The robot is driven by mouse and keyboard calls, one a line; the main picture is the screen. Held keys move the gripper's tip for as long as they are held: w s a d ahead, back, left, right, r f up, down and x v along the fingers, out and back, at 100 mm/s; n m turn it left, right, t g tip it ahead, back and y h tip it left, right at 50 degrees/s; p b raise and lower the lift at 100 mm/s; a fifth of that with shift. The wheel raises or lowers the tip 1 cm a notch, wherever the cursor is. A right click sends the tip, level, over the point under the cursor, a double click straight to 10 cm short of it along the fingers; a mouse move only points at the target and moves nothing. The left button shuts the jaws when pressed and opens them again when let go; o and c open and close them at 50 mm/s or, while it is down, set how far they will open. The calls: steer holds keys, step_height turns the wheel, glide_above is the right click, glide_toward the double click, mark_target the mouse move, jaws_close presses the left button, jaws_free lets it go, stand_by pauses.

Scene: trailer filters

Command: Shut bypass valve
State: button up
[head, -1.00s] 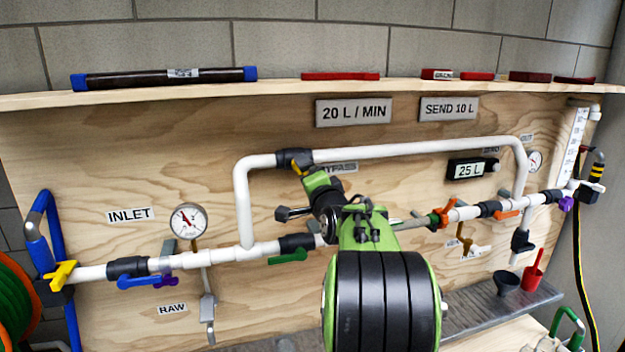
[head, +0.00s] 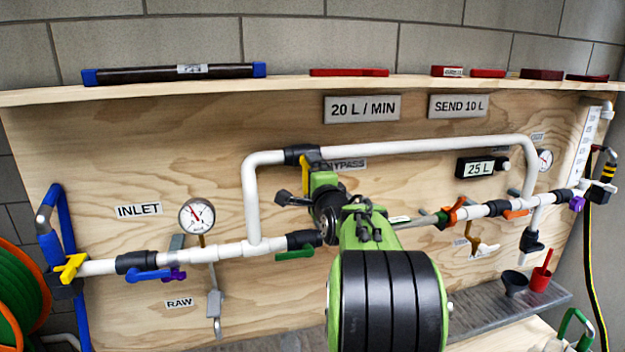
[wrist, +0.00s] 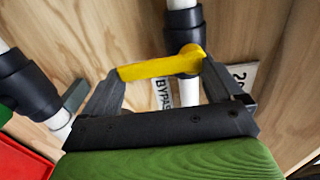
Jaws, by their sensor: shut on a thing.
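The bypass valve (head: 299,155) is a black body on the upper white pipe, left of the BYPASS label. Its yellow lever (head: 314,163) points down and slightly right in the head view, across the pipe's run. In the wrist view the lever (wrist: 160,68) lies between the two dark fingers of my gripper (wrist: 162,82), roughly square to the white pipe. My gripper (head: 322,180) is shut on the lever. The fingertips are hard to make out in the head view; my arm hides part of the lower pipe.
The lower pipe carries a green lever (head: 295,254), a blue lever (head: 148,275) and an orange lever (head: 515,214). A pressure gauge (head: 197,216) stands left of the bypass riser. A shelf (head: 280,88) runs above. A green hose reel (head: 15,290) is at far left.

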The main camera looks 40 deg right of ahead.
steer(key=shift+f, duration=0.1)
steer(key=o, duration=1.1)
steer(key=shift+o, duration=0.2)
steer(key=b+v, duration=0.1)
steer(key=v, duration=1.4)
steer(key=shift+s+a, duration=0.2)
steer(key=shift+s, duration=0.1)
steer(key=a+f+n+g+y+p, duration=0.1)
steer(key=a+f+n+y, duration=0.1)
steer(key=a+n, duration=0.25)
steer(key=w+a+f+n+g+y+p, duration=0.1)
steer(key=a+n+y, duration=0.15)
steer(key=a, duration=0.35)
steer(key=a+f+n+g+y, duration=0.1)
steer(key=a+f+n+y, duration=0.1)
steer(key=a+n, duration=0.25)
steer(key=s+a+f+n+g+y+p, duration=0.1)
steer(key=s+a+f+n+g, duration=0.2)
steer(key=s+a+n, duration=0.2)
steer(key=s+a+f+n+g+y+p, duration=0.1)
steer(key=s+a+f+n+g, duration=0.3)
steer(key=s, duration=0.5)
steer(key=a+n+p, duration=0.1)
steer(key=a+n, duration=0.1)
steer(key=n, duration=0.1)
steer(key=shift+s+a, duration=0.2)
steer(key=shift+s, duration=0.05)
